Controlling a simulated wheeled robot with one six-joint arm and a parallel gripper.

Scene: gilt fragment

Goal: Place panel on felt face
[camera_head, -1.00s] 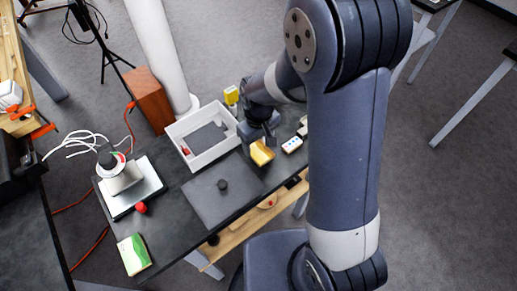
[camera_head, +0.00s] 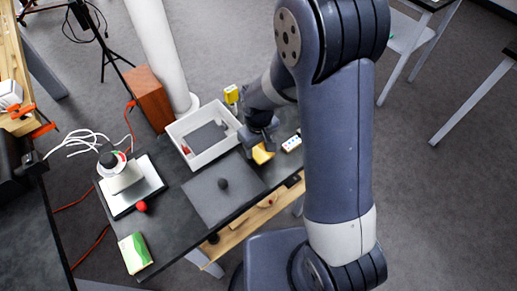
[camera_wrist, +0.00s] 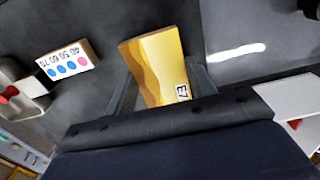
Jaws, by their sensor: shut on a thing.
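The panel (camera_wrist: 158,65) is a small yellow-gold piece with wavy lighter and darker bands and a small printed label at its lower right. My gripper (camera_wrist: 163,90) is shut on it, with a finger at either side. In the head view, the panel (camera_head: 262,154) hangs below my gripper (camera_head: 260,143), at the right end of the dark table; whether it touches the table is unclear. A flat grey felt-like sheet (camera_head: 207,201) lies to its left, with a dark round knob standing on it. The sheet also shows in the wrist view (camera_wrist: 235,20), apart from the panel.
A white tray (camera_head: 178,128) with a grey lining and a red item stands behind the sheet. A card with coloured dots (camera_wrist: 70,62) lies beside the panel. A silver plate-like device (camera_head: 148,180), red ball (camera_head: 142,207) and green-white box (camera_head: 134,254) are at the left.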

